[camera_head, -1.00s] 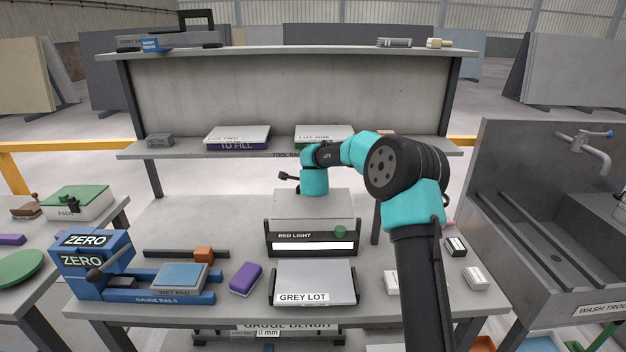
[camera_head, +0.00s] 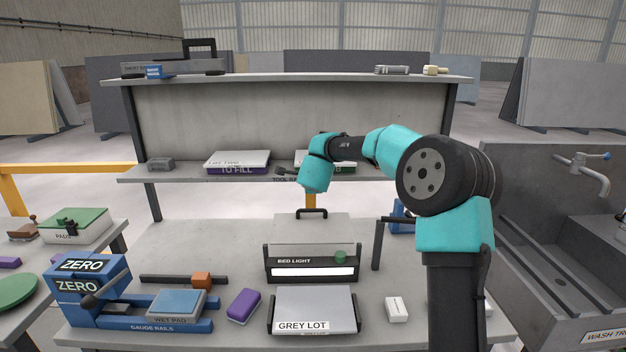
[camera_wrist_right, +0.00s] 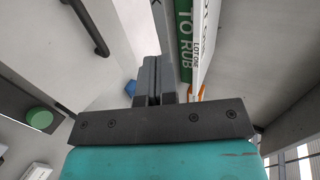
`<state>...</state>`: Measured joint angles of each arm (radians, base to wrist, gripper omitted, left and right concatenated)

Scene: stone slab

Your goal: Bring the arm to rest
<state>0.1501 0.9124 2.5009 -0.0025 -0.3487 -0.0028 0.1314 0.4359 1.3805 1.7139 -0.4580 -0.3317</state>
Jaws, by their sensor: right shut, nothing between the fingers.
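My right arm's teal wrist is raised in front of the lower shelf in the head view, above the bench. My right gripper (camera_head: 283,171) appears small and dark left of the wrist, near the shelf's front edge. In the right wrist view the two dark fingers of this gripper (camera_wrist_right: 157,75) are together, with nothing between them. It is apart from the BED LIGHT box (camera_head: 311,230) below, whose dark top handle is clear of it. My left gripper is not in view.
The lower shelf (camera_head: 190,174) holds a TO FILL box (camera_head: 238,162) and a TO RUB box, partly hidden by my arm but close to the fingers in the wrist view (camera_wrist_right: 184,45). A GREY LOT tray (camera_head: 314,307) and purple block (camera_head: 244,306) lie on the bench.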

